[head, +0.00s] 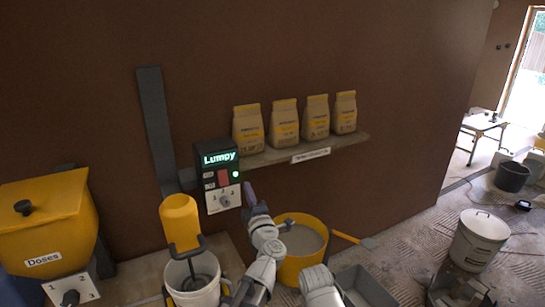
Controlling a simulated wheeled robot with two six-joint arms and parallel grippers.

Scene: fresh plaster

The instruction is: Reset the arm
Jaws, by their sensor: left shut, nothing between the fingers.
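My left arm comes up from the bottom centre of the head view. Its gripper (250,194) is raised just right of the control box (217,178), near the dial, with its fingers together and nothing seen between them. I cannot tell whether it touches the box. The box display reads "Lumpy", with a green light and a red panel below it. A second pale arm link of mine shows at the bottom centre, but no right gripper can be made out.
A yellow mixer (180,222) stands over a white bucket (194,285). A yellow tub (322,236) of grey mix is behind my arm. A shelf (358,139) holds several bags. A yellow "Doses" hopper (45,225) is left; a white bin (478,243) stands right.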

